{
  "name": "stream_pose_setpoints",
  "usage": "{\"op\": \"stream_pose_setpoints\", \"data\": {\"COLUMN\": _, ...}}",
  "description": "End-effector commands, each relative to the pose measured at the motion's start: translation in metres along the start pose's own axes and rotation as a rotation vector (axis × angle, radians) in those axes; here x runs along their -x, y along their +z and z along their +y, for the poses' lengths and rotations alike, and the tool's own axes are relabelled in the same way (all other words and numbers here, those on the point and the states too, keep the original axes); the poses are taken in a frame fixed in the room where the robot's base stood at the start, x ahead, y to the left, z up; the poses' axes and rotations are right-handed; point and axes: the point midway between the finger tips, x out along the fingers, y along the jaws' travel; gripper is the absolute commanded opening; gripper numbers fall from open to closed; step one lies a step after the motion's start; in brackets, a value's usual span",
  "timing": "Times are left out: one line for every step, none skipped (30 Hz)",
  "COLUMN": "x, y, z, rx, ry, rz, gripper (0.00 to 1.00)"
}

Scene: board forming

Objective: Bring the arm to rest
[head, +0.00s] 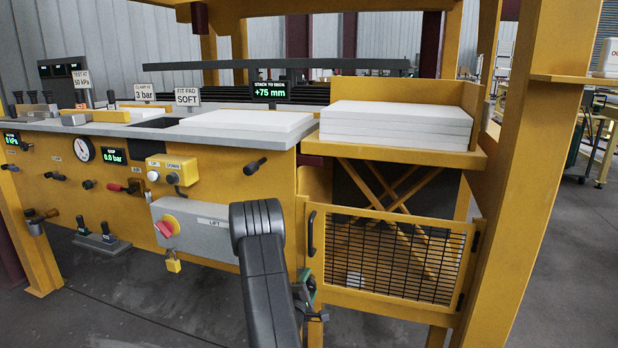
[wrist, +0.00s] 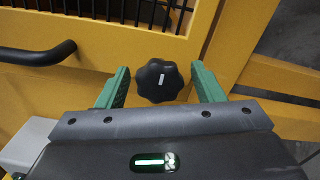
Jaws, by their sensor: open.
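My gripper (wrist: 160,70) is open in the wrist view, with its two green fingers spread apart. A black lobed knob (wrist: 159,80) with a white mark shows between the fingers, with a visible gap on each side. How far it lies beyond the fingertips is hard to tell. In the head view my dark arm (head: 265,275) reaches down in front of the yellow bench, and only a little green of the gripper (head: 306,284) shows beside it.
A yellow mesh gate (head: 393,262) with a black handle (head: 312,233) is close to my gripper. The handle also shows in the wrist view (wrist: 35,55). White boards (head: 398,122) lie stacked above the gate.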

Motion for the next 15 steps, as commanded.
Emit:
{"op": "stream_pose_setpoints", "data": {"x": 0.0017, "y": -0.0012, "z": -0.0007, "rx": -0.037, "ry": -0.001, "rz": 0.003, "gripper": 0.61}}
{"op": "stream_pose_setpoints", "data": {"x": 0.0018, "y": -0.0011, "z": -0.0006, "rx": -0.062, "ry": -0.001, "rz": 0.003, "gripper": 0.61}}
{"op": "stream_pose_setpoints", "data": {"x": 0.0019, "y": -0.0011, "z": -0.0006, "rx": -0.096, "ry": -0.001, "rz": 0.002, "gripper": 0.61}}
{"op": "stream_pose_setpoints", "data": {"x": 0.0019, "y": -0.0011, "z": -0.0005, "rx": -0.120, "ry": -0.001, "rz": 0.002, "gripper": 0.61}}
{"op": "stream_pose_setpoints", "data": {"x": 0.0020, "y": -0.0010, "z": -0.0005, "rx": -0.145, "ry": -0.002, "rz": 0.002, "gripper": 0.61}}
{"op": "stream_pose_setpoints", "data": {"x": 0.0020, "y": -0.0010, "z": -0.0004, "rx": -0.178, "ry": -0.002, "rz": 0.002, "gripper": 0.61}}
{"op": "stream_pose_setpoints", "data": {"x": 0.0020, "y": -0.0010, "z": -0.0003, "rx": -0.204, "ry": -0.002, "rz": 0.002, "gripper": 0.61}}
{"op": "stream_pose_setpoints", "data": {"x": 0.0021, "y": -0.0010, "z": -0.0003, "rx": -0.229, "ry": -0.002, "rz": 0.002, "gripper": 0.61}}
{"op": "stream_pose_setpoints", "data": {"x": 0.0021, "y": -0.0009, "z": -0.0002, "rx": -0.262, "ry": -0.002, "rz": 0.002, "gripper": 0.61}}
{"op": "stream_pose_setpoints", "data": {"x": 0.0021, "y": -0.0009, "z": -0.0001, "rx": -0.287, "ry": -0.002, "rz": 0.002, "gripper": 0.61}}
{"op": "stream_pose_setpoints", "data": {"x": 0.0022, "y": -0.0009, "z": -0.0001, "rx": -0.311, "ry": -0.002, "rz": 0.002, "gripper": 0.61}}
{"op": "stream_pose_setpoints", "data": {"x": 0.0022, "y": -0.0009, "z": 0.0000, "rx": -0.344, "ry": -0.002, "rz": 0.002, "gripper": 0.61}}
{"op": "stream_pose_setpoints", "data": {"x": 0.0022, "y": -0.0008, "z": 0.0001, "rx": -0.368, "ry": -0.002, "rz": 0.002, "gripper": 0.61}}
{"op": "stream_pose_setpoints", "data": {"x": 0.0022, "y": -0.0008, "z": 0.0001, "rx": -0.393, "ry": -0.002, "rz": 0.002, "gripper": 0.61}}
{"op": "stream_pose_setpoints", "data": {"x": 0.0023, "y": -0.0008, "z": 0.0002, "rx": -0.426, "ry": -0.002, "rz": 0.002, "gripper": 0.61}}
